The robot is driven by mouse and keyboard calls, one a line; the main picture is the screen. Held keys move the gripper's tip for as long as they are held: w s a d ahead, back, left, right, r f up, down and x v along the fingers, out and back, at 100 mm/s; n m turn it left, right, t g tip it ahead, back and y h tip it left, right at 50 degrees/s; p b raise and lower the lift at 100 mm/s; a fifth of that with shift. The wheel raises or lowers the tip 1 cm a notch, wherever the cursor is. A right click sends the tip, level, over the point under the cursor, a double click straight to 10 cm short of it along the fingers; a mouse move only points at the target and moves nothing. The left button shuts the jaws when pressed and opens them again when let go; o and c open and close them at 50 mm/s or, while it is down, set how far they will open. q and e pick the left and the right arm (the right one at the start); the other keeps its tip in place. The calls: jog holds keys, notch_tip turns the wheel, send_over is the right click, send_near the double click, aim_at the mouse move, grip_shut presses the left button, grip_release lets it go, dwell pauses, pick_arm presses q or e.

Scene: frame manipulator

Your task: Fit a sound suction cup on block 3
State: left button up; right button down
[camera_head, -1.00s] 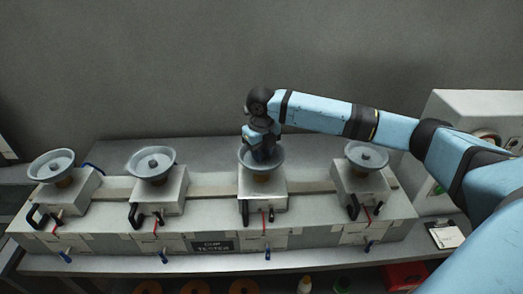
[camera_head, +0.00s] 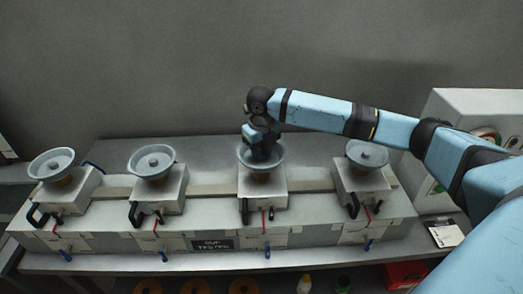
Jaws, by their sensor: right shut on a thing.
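A row of white blocks stands on the bench labelled as a cup tester, each with a grey suction cup on top. The third block from the left (camera_head: 262,188) carries a grey suction cup (camera_head: 277,161). My right gripper (camera_head: 262,153) points down into this cup and is shut at its middle; the fingertips and the exact grip are hidden by the wrist and the cup. The other cups stand on the first block (camera_head: 52,163), the second block (camera_head: 152,161) and the fourth block (camera_head: 367,154). I cannot tell from here whether any cup is damaged. My left gripper is out of view.
Each block has a black lever, such as the one on the third block (camera_head: 245,211). A white cabinet (camera_head: 480,110) stands at the right, with a clipboard (camera_head: 445,234) in front. Orange rings (camera_head: 195,287), bottles (camera_head: 304,284) and a red box (camera_head: 405,273) sit below the bench.

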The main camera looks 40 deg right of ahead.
jog(key=shift+f, duration=0.6)
jog(key=c, duration=1.2)
grip_release()
jog(key=shift+r, duration=1.45)
notch_tip(320, 180, up, 8)
jog(key=shift+r, duration=0.1)
